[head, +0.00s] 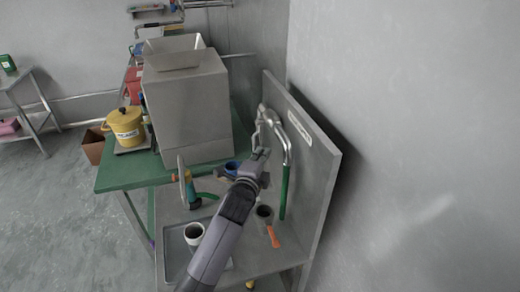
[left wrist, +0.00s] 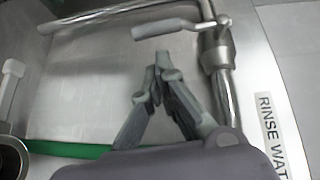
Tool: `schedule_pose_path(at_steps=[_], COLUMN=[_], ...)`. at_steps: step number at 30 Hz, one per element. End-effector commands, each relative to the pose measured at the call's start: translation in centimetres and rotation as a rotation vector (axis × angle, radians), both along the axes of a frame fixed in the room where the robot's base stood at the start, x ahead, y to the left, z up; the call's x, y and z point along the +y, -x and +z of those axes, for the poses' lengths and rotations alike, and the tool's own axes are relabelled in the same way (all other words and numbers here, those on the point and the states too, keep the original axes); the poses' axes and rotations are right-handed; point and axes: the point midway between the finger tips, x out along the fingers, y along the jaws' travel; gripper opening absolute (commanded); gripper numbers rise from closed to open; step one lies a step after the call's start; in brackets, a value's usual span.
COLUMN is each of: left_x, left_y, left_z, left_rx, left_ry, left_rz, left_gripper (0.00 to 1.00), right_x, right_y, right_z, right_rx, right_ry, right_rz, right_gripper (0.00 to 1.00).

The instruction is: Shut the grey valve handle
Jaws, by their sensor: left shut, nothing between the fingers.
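The grey valve handle (left wrist: 168,29) is at the top of the left wrist view, sticking out to the left from the valve on a metal pipe (left wrist: 222,55). It lies roughly crosswise to that pipe. My left gripper (left wrist: 162,56) is shut and empty, its fingertips a little below the handle in that view, with a small gap visible. In the head view my left gripper (head: 263,153) is close to the bent metal pipe (head: 286,148) on the upright steel panel. The handle is small and hard to make out there. My right gripper is not in view.
A "RINSE WATER" label (left wrist: 271,125) is beside the pipe. A green hose (head: 284,195) hangs from the pipe. Cups, including a white one (head: 194,234), and an orange-handled tool (head: 273,236) are on the steel counter below. A large steel box (head: 188,105) stands left on the green table (head: 125,176).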

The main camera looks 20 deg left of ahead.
Motion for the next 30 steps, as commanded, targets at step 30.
schedule_pose_path(at_steps=[30], left_x=[2.2], left_y=[-2.3], left_z=[-1.0], left_rx=[-0.107], left_ry=[-0.072], left_rz=[0.002], left_gripper=[0.00], right_x=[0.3], right_y=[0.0], right_z=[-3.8], right_rx=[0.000], right_ry=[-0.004], right_rz=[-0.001], right_gripper=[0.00])
